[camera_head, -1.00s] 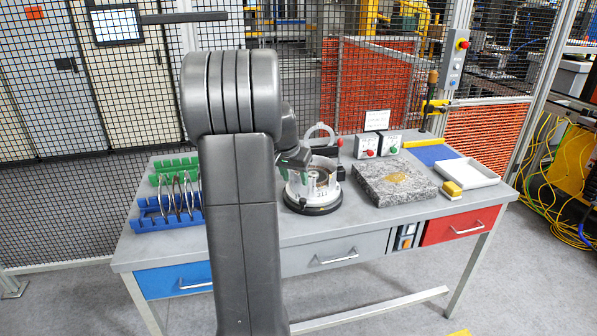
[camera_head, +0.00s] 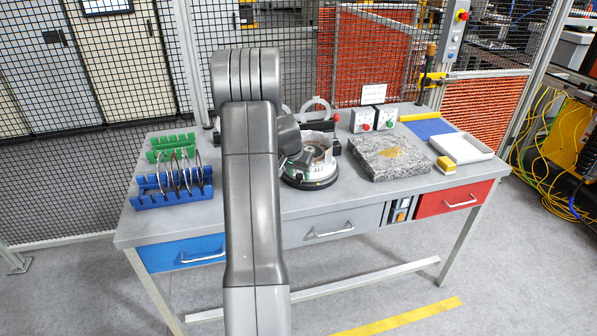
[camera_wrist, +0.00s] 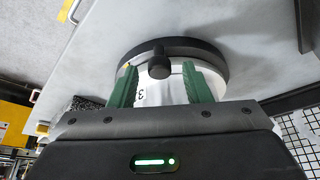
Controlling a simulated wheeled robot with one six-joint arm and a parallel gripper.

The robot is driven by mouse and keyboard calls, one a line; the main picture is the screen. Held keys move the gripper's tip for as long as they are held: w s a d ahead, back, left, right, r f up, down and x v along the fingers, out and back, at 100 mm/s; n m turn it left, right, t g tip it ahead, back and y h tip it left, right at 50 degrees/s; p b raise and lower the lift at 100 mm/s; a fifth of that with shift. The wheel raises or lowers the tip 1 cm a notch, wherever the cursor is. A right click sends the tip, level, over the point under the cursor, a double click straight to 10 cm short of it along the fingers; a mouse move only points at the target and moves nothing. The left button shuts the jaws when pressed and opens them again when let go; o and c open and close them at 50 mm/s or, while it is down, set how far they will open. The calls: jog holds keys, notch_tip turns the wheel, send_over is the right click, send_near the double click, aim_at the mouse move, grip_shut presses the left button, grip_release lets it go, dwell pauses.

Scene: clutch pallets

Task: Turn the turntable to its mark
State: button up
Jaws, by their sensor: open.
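The turntable (camera_head: 311,183) stands on the bench, right of my arm in the head view, with a black base and a pale upper part. In the wrist view the turntable (camera_wrist: 212,72) shows close up as a pale round body with a black rim, a printed "3" and a black knob (camera_wrist: 159,67). My gripper (camera_wrist: 160,72) is open, its two green fingers apart with the knob showing between their tips. I cannot tell whether the fingers touch anything. In the head view the fingers are hidden. I cannot make out the mark.
A granite block (camera_head: 375,162) lies right of the turntable, with a yellow block (camera_head: 446,165) and a white tray (camera_head: 463,148) beyond. Blue (camera_head: 150,200) and green (camera_head: 165,142) racks stand at the left. The front centre of the bench is clear.

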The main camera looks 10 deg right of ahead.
jog(key=shift+w+f, duration=0.1)
jog(key=shift+f, duration=0.2)
grip_shut()
jog(key=shift+w+a+f+b, duration=0.15)
jog(key=shift+f+b, duration=0.05)
jog(key=shift+b, duration=0.45)
jog(key=shift+w+a+r+m+b, duration=0.2)
jog(key=shift+a+m+b, duration=0.2)
jog(key=shift+m+b, duration=0.3)
grip_release()
